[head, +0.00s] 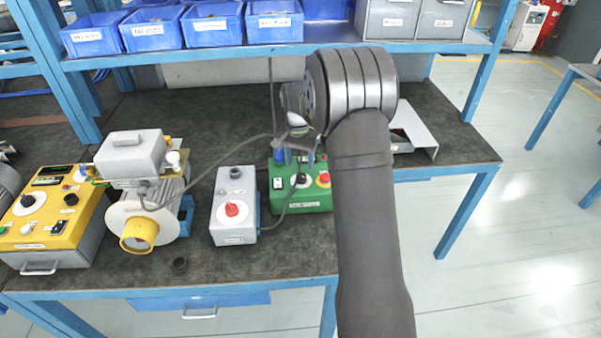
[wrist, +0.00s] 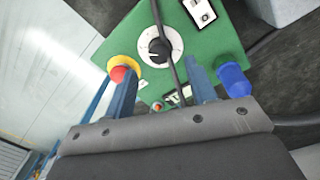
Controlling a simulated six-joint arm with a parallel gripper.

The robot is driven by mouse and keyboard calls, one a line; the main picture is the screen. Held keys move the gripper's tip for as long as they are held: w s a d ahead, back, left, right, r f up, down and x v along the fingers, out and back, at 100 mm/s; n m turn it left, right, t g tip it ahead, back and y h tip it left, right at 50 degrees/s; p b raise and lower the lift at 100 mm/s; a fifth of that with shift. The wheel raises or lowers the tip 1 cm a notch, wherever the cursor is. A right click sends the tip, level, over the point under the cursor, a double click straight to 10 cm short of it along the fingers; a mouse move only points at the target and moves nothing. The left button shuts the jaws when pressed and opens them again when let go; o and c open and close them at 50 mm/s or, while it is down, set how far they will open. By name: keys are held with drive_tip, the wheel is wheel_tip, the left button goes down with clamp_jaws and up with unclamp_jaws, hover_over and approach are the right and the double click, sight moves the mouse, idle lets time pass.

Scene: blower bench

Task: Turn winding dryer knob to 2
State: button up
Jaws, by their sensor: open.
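My gripper (head: 294,158) is open and empty above the green box (head: 310,201), with its fingers pointing down. In the wrist view, the two blue-grey fingers of my gripper (wrist: 162,88) stand apart. A black knob on a white dial (wrist: 158,48) lies beyond the fingertips, between their lines, with no visible contact. The knob also shows in the head view (head: 300,181). A dark cable crosses the dial in the wrist view. The dial marks and the box's label are too small to read, so I cannot confirm which knob is the winding dryer's.
A red button on yellow (wrist: 122,72), a blue part (wrist: 233,80) and a white switch (wrist: 200,12) surround the dial. A grey box with a red knob (head: 232,209), a motor blower (head: 140,195) and a yellow box (head: 55,215) stand left. Blue bins (head: 210,30) sit on the shelf.

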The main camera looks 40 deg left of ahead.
sight(301, 175)
wheel_tip(301, 175, down, 5)
drive_tip(key=shift+d+f, duration=0.1)
idle(0.3)
drive_tip(key=c, duration=1)
